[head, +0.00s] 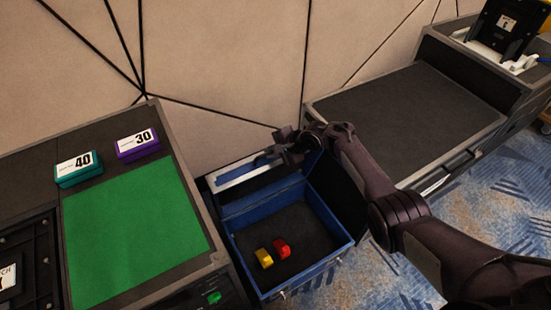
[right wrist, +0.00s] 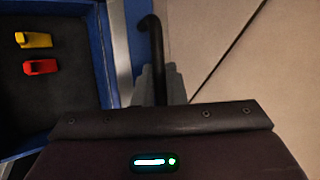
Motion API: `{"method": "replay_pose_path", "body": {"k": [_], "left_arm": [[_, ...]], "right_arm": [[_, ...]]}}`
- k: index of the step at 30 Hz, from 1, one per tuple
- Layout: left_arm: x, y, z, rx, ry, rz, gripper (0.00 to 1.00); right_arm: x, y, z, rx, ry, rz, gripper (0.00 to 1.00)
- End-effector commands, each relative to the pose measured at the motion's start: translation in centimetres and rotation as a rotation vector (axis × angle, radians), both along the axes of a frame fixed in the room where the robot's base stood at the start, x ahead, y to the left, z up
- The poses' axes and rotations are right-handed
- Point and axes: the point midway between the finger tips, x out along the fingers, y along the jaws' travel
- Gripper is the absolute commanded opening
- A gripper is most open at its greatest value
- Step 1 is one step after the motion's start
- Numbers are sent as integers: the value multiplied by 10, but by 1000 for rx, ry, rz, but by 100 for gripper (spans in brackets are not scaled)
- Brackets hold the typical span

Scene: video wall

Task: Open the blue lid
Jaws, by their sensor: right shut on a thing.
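The blue box (head: 345,250) stands between two grey-topped cabinets. Its blue lid (head: 258,186) is raised at the wall side, with a pale metal edge strip, and the inside is exposed. My right gripper (head: 286,146) is at the lid's upper edge. In the right wrist view, my right gripper (right wrist: 160,82) is shut on a dark hooked handle (right wrist: 151,30) beside the lid's pale edge (right wrist: 122,50). How the handle joins the lid is hidden. My left gripper is not in view.
A yellow block (head: 264,258) and a red block (head: 282,248) lie inside the box. The left cabinet has a green mat (head: 135,232), a teal box (head: 78,170) and a purple box (head: 138,143). The right cabinet top (head: 405,120) is clear. A panelled wall (head: 220,60) stands close behind.

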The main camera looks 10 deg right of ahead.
Motion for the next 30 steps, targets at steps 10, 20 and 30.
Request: {"method": "replay_pose_path", "body": {"k": [10, 20, 30], "left_arm": [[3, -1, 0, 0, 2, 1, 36], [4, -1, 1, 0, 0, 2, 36], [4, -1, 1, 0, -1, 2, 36]], "right_arm": [[7, 3, 0, -2, 4, 3, 0], [7, 3, 0, -2, 4, 3, 14], [7, 2, 1, -3, 4, 2, 32]]}}
